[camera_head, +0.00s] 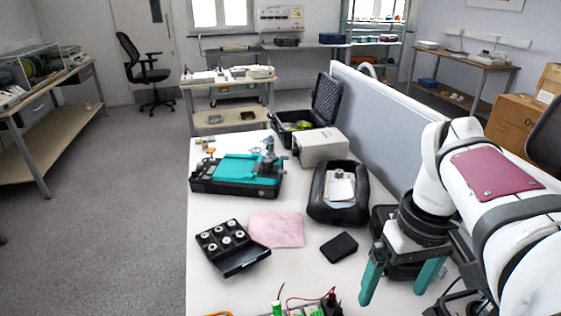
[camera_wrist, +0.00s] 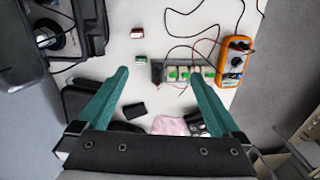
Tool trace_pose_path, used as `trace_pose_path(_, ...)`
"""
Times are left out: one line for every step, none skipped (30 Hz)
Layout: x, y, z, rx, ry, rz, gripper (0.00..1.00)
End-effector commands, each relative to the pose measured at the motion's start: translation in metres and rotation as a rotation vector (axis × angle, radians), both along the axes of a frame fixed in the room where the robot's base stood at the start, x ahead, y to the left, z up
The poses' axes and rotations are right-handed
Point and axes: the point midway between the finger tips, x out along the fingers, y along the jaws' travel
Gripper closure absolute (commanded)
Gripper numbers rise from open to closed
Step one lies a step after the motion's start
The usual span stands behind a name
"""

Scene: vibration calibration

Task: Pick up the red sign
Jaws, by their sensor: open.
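A small red, sign-like block (camera_wrist: 130,40) lies on the white table near the top of the wrist view, a little left of centre. It is too small to read, and I cannot make it out in the head view. My gripper (camera_wrist: 158,73) is open and empty, with its two teal fingers spread wide. The red block is apart from it, beyond the left fingertip. In the head view my gripper (camera_head: 396,288) points down over the table's right front part.
Beyond the fingers stand a block with green terminals (camera_wrist: 185,73), an orange meter (camera_wrist: 234,62) and loose cables. A small green block (camera_wrist: 140,60) lies near the left fingertip. Black cases (camera_head: 338,195), a pink cloth (camera_head: 277,229) and a grey partition (camera_head: 385,125) surround the workspace.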

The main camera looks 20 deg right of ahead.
Motion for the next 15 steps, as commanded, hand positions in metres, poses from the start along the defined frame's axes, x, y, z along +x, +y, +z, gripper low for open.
trace_pose_path(-0.007, 0.040, -0.012, 0.020, -0.001, -0.030, 0.00)
trace_pose_path(-0.014, 0.064, -0.021, 0.035, 0.001, -0.069, 0.00)
trace_pose_path(-0.026, 0.093, -0.033, 0.055, 0.006, -0.122, 0.00)
trace_pose_path(-0.037, 0.111, -0.043, 0.069, 0.012, -0.164, 0.00)
trace_pose_path(-0.048, 0.128, -0.052, 0.082, 0.020, -0.203, 0.00)
trace_pose_path(-0.062, 0.145, -0.064, 0.097, 0.031, -0.252, 0.00)
trace_pose_path(-0.072, 0.155, -0.072, 0.104, 0.040, -0.283, 0.00)
trace_pose_path(-0.081, 0.162, -0.078, 0.111, 0.047, -0.312, 0.00)
trace_pose_path(-0.090, 0.170, -0.085, 0.118, 0.057, -0.342, 0.00)
trace_pose_path(-0.095, 0.173, -0.089, 0.121, 0.062, -0.360, 0.00)
trace_pose_path(-0.098, 0.175, -0.091, 0.122, 0.065, -0.372, 0.00)
trace_pose_path(-0.100, 0.177, -0.093, 0.123, 0.069, -0.383, 0.00)
trace_pose_path(-0.101, 0.177, -0.094, 0.124, 0.070, -0.386, 0.00)
trace_pose_path(-0.101, 0.177, -0.094, 0.124, 0.070, -0.387, 0.00)
trace_pose_path(-0.100, 0.177, -0.094, 0.124, 0.070, -0.388, 0.04)
